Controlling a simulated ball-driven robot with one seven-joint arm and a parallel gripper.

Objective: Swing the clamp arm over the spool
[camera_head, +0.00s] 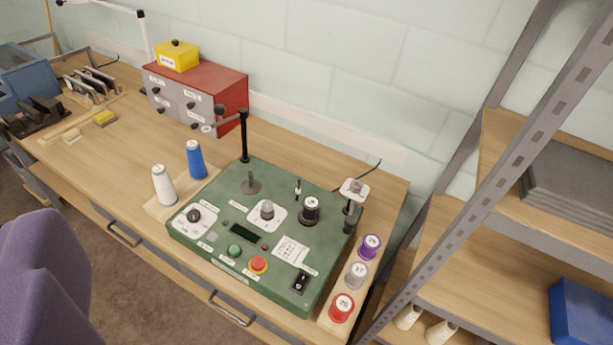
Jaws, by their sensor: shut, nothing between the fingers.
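A green machine (215,233) stands on the wooden bench. A black post (244,138) rises at its back left, with a thin metal arm (228,116) at its top pointing left. I cannot tell whether this is the clamp arm. A metal disc with a short pin (251,185) sits in front of the post with no spool on it. A second black post at the right holds a pale plate (355,189). Purple (369,246), grey (356,274) and red (341,307) spools stand on a wooden strip at the right. My gripper is not in view.
White (163,185) and blue (195,160) cones stand on a board left of the machine. A red cabinet (228,89) with a yellow box (177,56) stands behind. A metal shelf rack (470,170) borders the right. A purple chair (40,275) is at front left.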

